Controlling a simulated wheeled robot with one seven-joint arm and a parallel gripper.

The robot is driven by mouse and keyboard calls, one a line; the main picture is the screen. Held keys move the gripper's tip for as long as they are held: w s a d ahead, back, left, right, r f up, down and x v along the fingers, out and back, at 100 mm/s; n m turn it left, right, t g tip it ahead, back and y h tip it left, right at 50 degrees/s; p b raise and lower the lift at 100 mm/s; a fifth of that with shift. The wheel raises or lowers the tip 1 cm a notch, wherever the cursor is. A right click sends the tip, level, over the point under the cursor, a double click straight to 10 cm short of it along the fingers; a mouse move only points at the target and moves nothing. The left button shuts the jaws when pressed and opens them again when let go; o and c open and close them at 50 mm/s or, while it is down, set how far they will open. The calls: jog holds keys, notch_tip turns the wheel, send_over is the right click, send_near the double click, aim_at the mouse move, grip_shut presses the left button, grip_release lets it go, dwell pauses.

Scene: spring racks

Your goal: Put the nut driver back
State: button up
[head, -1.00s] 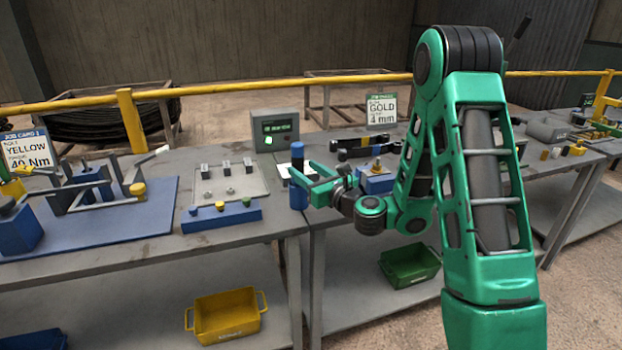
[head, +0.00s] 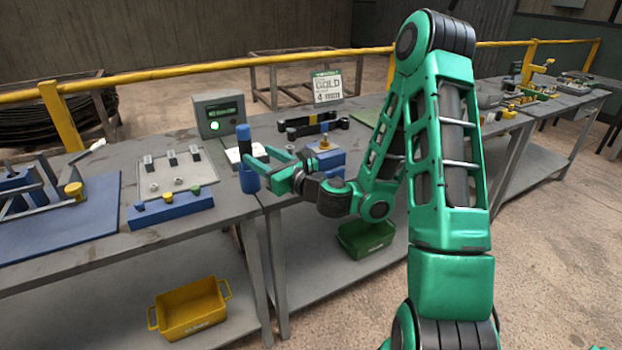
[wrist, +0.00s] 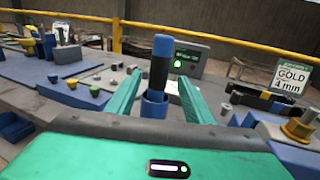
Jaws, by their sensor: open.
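The nut driver (head: 243,137), with a blue top and a dark grip, stands upright in a blue cup-shaped holder (head: 249,181) near the bench's front edge. In the wrist view, the nut driver (wrist: 159,62) rises from the round blue holder (wrist: 153,106), so its lower end is hidden. My gripper (head: 262,160) is open at the holder. In the wrist view, my gripper's green fingers (wrist: 158,92) lie left and right of the driver and holder, with visible gaps on both sides.
A grey box with a lit screen (head: 217,116) stands behind the holder. A blue block with a gold fitting (head: 325,160) sits to the right, near my wrist. A blue bar with coloured knobs (head: 170,209) lies to the left.

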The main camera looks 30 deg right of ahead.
jog(key=s+a+f+n+g+y, duration=0.2)
jog(key=s+a+n+g+y, duration=0.45)
jog(key=n, duration=0.75)
jog(key=s+d+f+n+g+h, duration=0.2)
jog(key=s+f+n+g+h, duration=0.1)
jog(key=s+f+n+h, duration=0.3)
jog(key=s+d+n+g+h, duration=0.4)
jog(key=s+d+n, duration=0.2)
jog(key=s+d, duration=0.65)
jog(key=s+d+r+g, duration=0.2)
jog(key=s+d+r, duration=0.1)
jog(key=s, duration=0.5)
jog(key=s+d+r+g+h, duration=0.1)
jog(key=s+d, duration=0.3)
jog(key=s, duration=0.4)
jog(key=shift+d+r+g, duration=0.25)
jog(key=shift+r+g, duration=0.2)
jog(key=shift+r, duration=0.45)
